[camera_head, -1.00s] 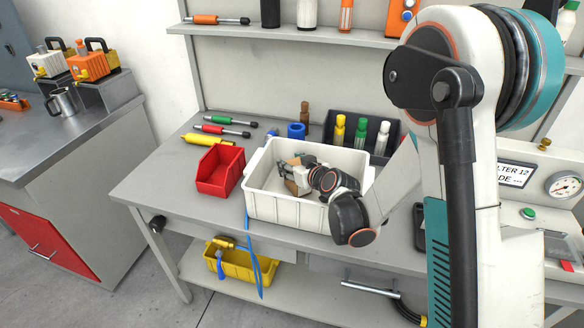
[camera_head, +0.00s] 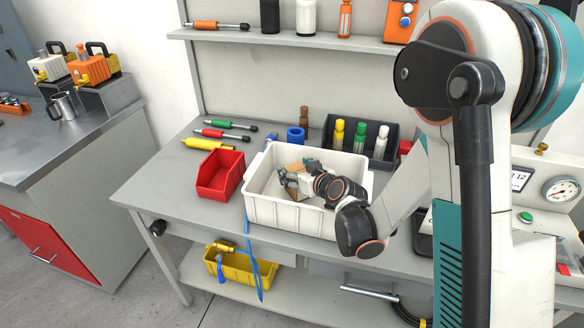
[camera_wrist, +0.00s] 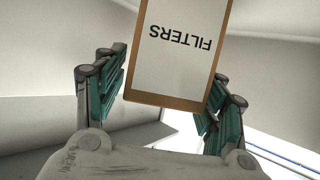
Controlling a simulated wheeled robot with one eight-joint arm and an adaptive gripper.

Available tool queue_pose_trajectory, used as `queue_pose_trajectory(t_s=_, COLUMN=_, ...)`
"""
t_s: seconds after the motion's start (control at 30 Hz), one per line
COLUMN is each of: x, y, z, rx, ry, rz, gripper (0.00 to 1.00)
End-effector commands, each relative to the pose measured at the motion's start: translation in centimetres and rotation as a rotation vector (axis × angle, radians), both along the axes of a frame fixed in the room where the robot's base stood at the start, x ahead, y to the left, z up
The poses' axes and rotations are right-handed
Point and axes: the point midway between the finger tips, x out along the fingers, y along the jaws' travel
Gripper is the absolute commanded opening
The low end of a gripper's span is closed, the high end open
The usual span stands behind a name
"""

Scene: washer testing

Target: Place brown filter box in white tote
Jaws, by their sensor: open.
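The white tote (camera_head: 290,217) stands on the grey bench. The brown filter box (camera_head: 291,168) is inside it, towards the back left, and shows as a small tan shape partly hidden by my gripper (camera_head: 292,181). In the wrist view the filter box (camera_wrist: 180,45) shows a white face marked "FILTERS" with a brown border. Its near end lies between the two teal-padded fingers of my gripper (camera_wrist: 162,98). The fingers stand apart, with a gap visible on the left. I cannot tell whether the box rests on the tote floor.
A red bin (camera_head: 219,175) stands left of the tote. A dark bin (camera_head: 361,138) with several bottles stands behind it. A blue ring (camera_head: 295,135) and screwdriver-like tools lie behind. A yellow bin (camera_head: 240,262) is on the lower shelf. The bench's front left is clear.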

Motion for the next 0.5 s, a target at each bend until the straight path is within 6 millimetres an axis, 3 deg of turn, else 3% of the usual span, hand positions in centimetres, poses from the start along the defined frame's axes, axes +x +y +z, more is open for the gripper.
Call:
queue_pose_trajectory(t_s=0.2, x=-2.8, y=-1.3, z=1.5, rx=0.000, ry=0.000, rz=-0.001, gripper=0.64)
queue_pose_trajectory(t_s=0.5, x=-3.9, y=-1.8, z=1.8, rx=0.000, ry=0.000, rz=0.000, gripper=0.64)
